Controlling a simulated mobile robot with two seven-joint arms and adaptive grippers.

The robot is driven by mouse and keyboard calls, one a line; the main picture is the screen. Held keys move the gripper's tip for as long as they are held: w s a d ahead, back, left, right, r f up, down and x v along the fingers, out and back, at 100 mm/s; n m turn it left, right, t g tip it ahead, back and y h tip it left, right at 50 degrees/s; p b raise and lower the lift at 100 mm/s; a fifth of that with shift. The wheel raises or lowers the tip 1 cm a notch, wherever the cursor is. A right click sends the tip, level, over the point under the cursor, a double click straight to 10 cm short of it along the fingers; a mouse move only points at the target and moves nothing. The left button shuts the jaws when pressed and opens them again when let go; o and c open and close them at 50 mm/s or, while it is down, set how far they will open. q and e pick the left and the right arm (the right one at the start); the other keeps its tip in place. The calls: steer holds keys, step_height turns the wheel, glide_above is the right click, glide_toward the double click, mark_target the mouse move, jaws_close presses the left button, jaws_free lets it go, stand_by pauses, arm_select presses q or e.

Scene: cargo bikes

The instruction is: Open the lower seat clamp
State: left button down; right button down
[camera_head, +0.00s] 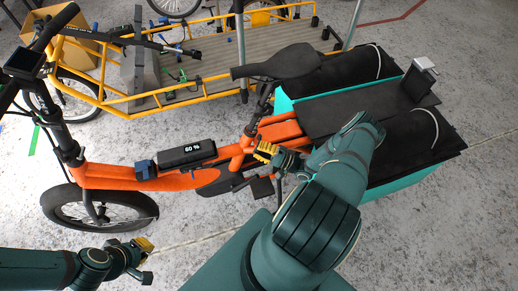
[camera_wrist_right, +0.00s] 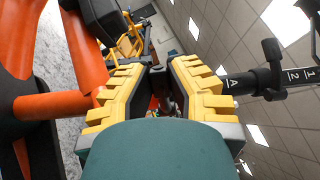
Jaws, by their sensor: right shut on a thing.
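The orange cargo bike (camera_head: 120,177) stands across the head view, with its black seat (camera_head: 282,63) on a dark seat post (camera_head: 262,98). The post also shows in the right wrist view (camera_wrist_right: 304,76), with white marks and a black collar (camera_wrist_right: 272,68). My right gripper (camera_head: 266,152) is at the orange frame below the seat. In the right wrist view its yellow jaws (camera_wrist_right: 160,85) are shut on a small dark part, apparently the lower seat clamp, mostly hidden between them. My left gripper (camera_head: 145,259) is low at the left, away from the bike; its jaws are unclear.
A yellow cargo bike (camera_head: 190,92) with a flat bed stands behind. Teal boxes with dark bags (camera_head: 425,140) sit at the orange bike's rear, close to my right arm. A battery pack reading 60 % (camera_head: 188,155) is on the frame. The floor (camera_head: 180,215) between is clear.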

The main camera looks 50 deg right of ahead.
steer(key=c, duration=0.9)
jaws_free()
steer(key=shift+r, duration=0.65)
steer(key=o, duration=0.4)
step_height(320, 180, up, 4)
steer(key=shift+w+d+r, duration=0.1)
steer(key=shift+w+r, duration=0.05)
steer(key=shift+r, duration=0.05)
steer(key=r, duration=0.4)
steer(key=shift+s, duration=0.2)
steer(key=c, duration=0.4)
steer(key=shift+r, duration=0.25)
